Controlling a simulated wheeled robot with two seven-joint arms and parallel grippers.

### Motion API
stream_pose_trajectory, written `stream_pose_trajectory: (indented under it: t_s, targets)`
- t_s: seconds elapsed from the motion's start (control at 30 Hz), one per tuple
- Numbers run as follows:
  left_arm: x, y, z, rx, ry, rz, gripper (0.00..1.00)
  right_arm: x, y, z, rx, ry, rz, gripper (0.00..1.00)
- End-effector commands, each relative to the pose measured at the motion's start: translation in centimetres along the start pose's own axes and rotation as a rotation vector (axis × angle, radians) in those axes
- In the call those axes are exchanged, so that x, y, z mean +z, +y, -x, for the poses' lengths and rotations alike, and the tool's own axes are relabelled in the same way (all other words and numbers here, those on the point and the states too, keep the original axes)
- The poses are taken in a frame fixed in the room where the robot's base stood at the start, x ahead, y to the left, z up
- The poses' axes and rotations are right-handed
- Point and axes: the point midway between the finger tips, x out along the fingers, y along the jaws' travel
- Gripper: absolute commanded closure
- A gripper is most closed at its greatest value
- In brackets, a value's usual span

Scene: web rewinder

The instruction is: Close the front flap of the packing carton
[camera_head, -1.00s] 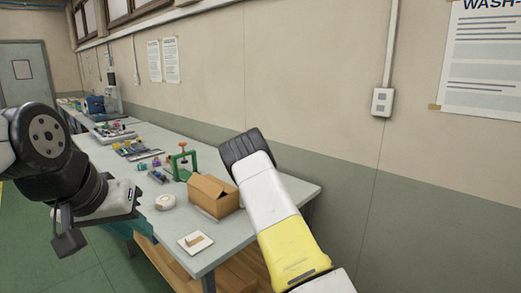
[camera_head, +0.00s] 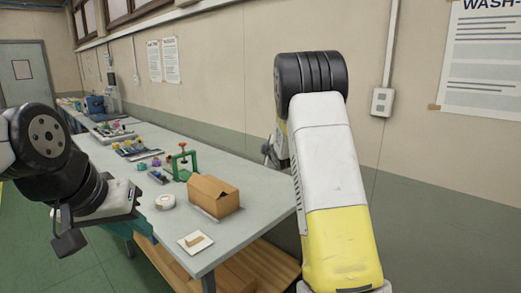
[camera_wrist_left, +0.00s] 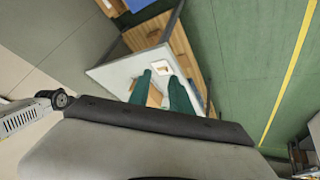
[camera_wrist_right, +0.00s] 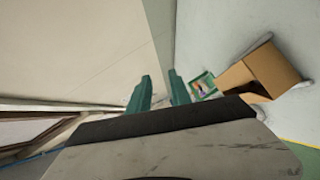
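The brown packing carton (camera_head: 214,198) stands on the grey bench near its front end, its top flaps raised to a peak. In the right wrist view the carton (camera_wrist_right: 256,72) shows a dark opening at one side; I cannot tell the front flap's exact angle. My left gripper (camera_wrist_left: 161,80) is open, its teal fingers apart, with part of the carton seen beyond them. In the head view it is low beside the bench's left edge. My right gripper (camera_wrist_right: 160,78) is open and empty, raised to the right of the carton near the wall; its fingers are hidden in the head view.
The bench (camera_head: 228,238) also holds a white tape roll (camera_head: 165,202), a white pad with a small brown block (camera_head: 194,243), and a green clamp-like stand (camera_head: 181,165) behind the carton. Small parts lie farther back. The wall (camera_head: 220,60) runs along the bench's far side.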

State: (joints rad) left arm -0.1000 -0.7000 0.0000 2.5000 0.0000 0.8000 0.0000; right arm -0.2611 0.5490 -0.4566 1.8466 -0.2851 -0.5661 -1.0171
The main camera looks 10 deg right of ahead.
Motion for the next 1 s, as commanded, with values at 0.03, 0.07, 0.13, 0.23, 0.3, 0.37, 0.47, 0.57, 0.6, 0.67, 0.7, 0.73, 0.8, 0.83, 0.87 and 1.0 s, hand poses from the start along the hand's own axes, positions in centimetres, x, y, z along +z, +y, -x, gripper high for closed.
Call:
stream_pose_trajectory:
  t_s: [0.03,0.07,0.13,0.23,0.3,0.37,0.47,0.57,0.6,0.67,0.7,0.73,0.8,0.83,0.87,1.0]
  targets:
    - [0.0,0.0,0.0,0.0,0.0,0.0,0.75,0.1,0.4,0.7,-0.009,-0.008,-0.032,0.75]
    - [0.0,0.0,0.0,0.0,0.0,0.0,0.75,0.1,0.5,1.0,-0.013,-0.013,-0.048,0.75]
    - [0.0,0.0,0.0,0.0,0.0,0.0,0.75,0.3,0.6,1.5,-0.025,-0.022,-0.078,0.75]
    - [0.0,0.0,0.0,0.0,0.0,0.0,0.75,0.4,0.7,2.0,-0.035,-0.031,-0.105,0.75]
    - [0.0,0.0,0.0,0.0,0.0,0.0,0.75,0.4,0.7,2.2,-0.038,-0.033,-0.113,0.75]
    - [0.0,0.0,0.0,0.0,0.0,0.0,0.75,0.4,0.7,2.2,-0.039,-0.033,-0.116,0.75]
    - [0.0,0.0,0.0,0.0,0.0,0.0,0.75,0.4,0.7,2.2,-0.039,-0.033,-0.115,0.75]
    - [0.0,0.0,0.0,0.0,0.0,0.0,0.75,0.4,0.7,2.2,-0.039,-0.033,-0.115,0.75]
    - [0.0,0.0,0.0,-0.001,-0.001,0.0,0.75,0.4,0.7,2.2,-0.039,-0.033,-0.116,0.75]
    - [-0.3,-0.1,-0.1,-0.008,-0.009,-0.003,0.75,0.4,0.8,2.4,-0.041,-0.035,-0.125,0.75]
    - [-0.7,-0.3,-0.2,-0.019,-0.018,-0.008,0.75,0.5,1.0,2.7,-0.045,-0.039,-0.139,0.75]
    - [-1.1,-0.5,-0.4,-0.03,-0.029,-0.014,0.75,0.5,1.1,3.1,-0.05,-0.042,-0.154,0.75]
    - [-2.4,-1.2,-0.8,-0.071,-0.063,-0.031,0.75,0.5,1.4,4.2,-0.065,-0.054,-0.202,0.75]
    - [-3.1,-1.6,-1.2,-0.093,-0.08,-0.04,0.75,0.6,1.6,4.8,-0.074,-0.06,-0.228,0.75]
    - [-4.0,-2.0,-1.5,-0.118,-0.097,-0.051,0.75,0.6,1.7,5.4,-0.084,-0.067,-0.257,0.75]
    - [-8.7,-3.9,-3.8,-0.259,-0.171,-0.107,0.75,0.5,2.0,9.1,-0.141,-0.102,-0.406,0.75]
